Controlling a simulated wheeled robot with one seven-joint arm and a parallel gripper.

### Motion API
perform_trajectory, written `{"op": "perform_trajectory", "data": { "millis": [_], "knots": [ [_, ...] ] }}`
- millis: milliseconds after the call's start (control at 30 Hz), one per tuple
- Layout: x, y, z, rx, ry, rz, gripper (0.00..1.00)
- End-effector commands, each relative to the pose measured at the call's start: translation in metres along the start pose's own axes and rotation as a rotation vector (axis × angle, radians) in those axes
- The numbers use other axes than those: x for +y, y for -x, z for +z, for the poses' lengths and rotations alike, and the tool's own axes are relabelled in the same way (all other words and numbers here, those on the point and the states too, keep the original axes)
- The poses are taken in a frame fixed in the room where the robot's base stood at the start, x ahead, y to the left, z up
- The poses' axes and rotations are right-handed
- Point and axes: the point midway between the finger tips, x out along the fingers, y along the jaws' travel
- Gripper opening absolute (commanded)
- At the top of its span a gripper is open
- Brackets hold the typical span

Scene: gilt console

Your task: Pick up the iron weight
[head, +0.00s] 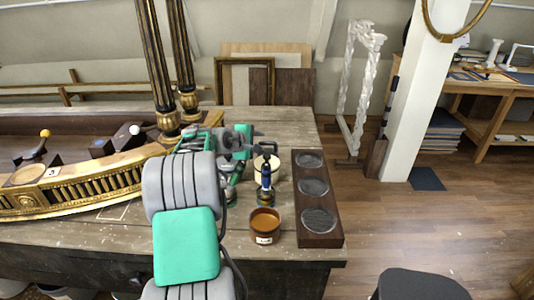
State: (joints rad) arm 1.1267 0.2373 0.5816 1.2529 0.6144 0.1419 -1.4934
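I cannot pick out an iron weight for sure; my arm hides part of the tabletop. My gripper (261,141) is above the table in the head view, pointing right, just behind a cream round pot (272,162). Its two dark fingers look apart, with nothing visible between them. A dark wooden board (301,215) with three round grey insets lies on the right side of the table; I cannot tell whether any inset is a weight.
A brown jar with a label (265,228) stands near the front edge. The gilt console (105,186) fills the table's left. An empty frame (231,84) leans behind. Open floor (390,225) lies to the right.

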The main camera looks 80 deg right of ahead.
Motion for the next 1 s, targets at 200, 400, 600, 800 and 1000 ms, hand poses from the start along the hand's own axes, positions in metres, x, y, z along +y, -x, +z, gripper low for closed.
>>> {"op": "perform_trajectory", "data": {
  "millis": [200,400,600,800,1000],
  "knots": [
    [0.0,-0.032,0.002,-0.002,-0.002,-0.001,0.4],
    [-0.001,-0.033,0.002,-0.001,-0.001,-0.001,0.4],
    [-0.001,-0.033,0.002,-0.001,-0.001,-0.001,0.23],
    [-0.001,-0.033,0.001,0.0,-0.001,-0.001,0.07],
    [-0.001,-0.033,0.001,0.0,-0.001,-0.001,0.0]
  ]
}}
